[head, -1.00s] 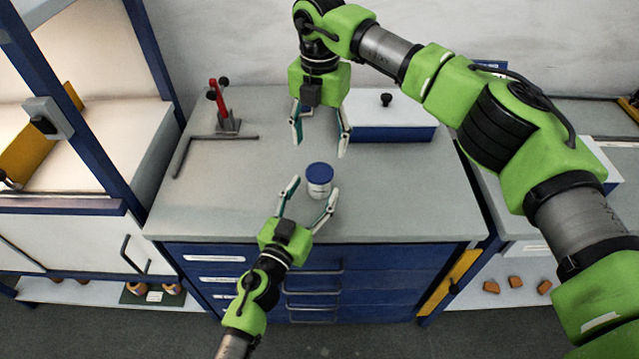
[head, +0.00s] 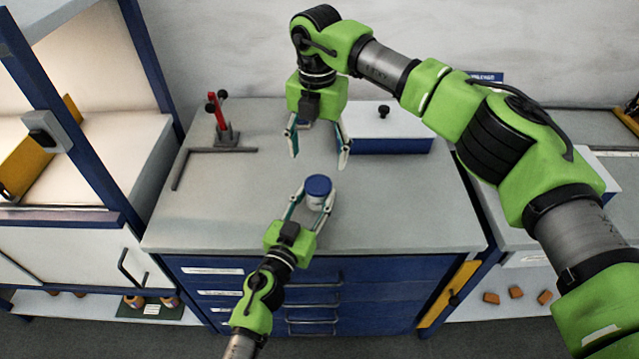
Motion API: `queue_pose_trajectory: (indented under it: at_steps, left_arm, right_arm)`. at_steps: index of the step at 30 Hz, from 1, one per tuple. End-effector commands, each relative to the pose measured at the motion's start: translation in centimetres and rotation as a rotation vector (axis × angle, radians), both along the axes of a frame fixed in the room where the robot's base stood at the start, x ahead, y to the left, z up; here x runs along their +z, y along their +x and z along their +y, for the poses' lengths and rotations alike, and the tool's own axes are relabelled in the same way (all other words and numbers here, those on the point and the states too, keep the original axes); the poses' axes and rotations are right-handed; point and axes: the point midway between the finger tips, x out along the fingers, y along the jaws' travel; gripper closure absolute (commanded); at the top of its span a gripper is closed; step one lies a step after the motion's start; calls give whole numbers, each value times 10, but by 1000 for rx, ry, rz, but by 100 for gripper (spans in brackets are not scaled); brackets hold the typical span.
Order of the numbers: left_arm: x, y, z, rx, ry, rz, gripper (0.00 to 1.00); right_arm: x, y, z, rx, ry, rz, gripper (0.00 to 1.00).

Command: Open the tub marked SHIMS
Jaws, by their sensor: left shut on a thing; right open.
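A small white tub with a round blue lid (head: 318,185) stands upright on the grey worktop near its front edge. My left gripper (head: 314,200) is shut on the tub's white body, its fingers on both sides below the lid. The lid is on the tub. Any marking on the tub is too small or hidden to read. My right gripper (head: 318,160) is open and points down, behind and above the tub, with nothing between its fingers.
A blue box with a white lid and black knob (head: 390,144) stands behind right. A red clamp stand (head: 219,122) and an L-shaped grey square (head: 215,151) lie at the left. The worktop (head: 400,210) is clear at the right front.

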Motion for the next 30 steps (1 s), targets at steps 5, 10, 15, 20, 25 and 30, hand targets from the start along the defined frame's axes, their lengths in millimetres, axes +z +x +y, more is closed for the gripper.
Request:
queue_pose_trajectory:
  at_steps: [5, 10, 15, 20, 25, 30]
  left_arm:
    - [0, 0, 0, 0, 0, 0, 100]
    - [0, 0, 0, 0, 0, 1, 100]
    - [0, 0, 0, 0, 0, 1, 100]
    - [0, 0, 0, 0, 0, 1, 100]
    - [0, 0, 0, 0, 0, 0, 100]
    - [0, 0, 0, 0, 0, 0, 100]
  right_arm:
    - [1, -8, -2, 108, -7, -54, 34]
    - [8, -21, -5, 270, -18, -154, 34]
    - [18, -35, -9, 416, -26, -262, 34]
    - [27, -47, -10, 510, -32, -340, 34]
    - [31, -53, -11, 556, -36, -381, 34]
    - [20, -50, -10, 562, -37, -386, 34]
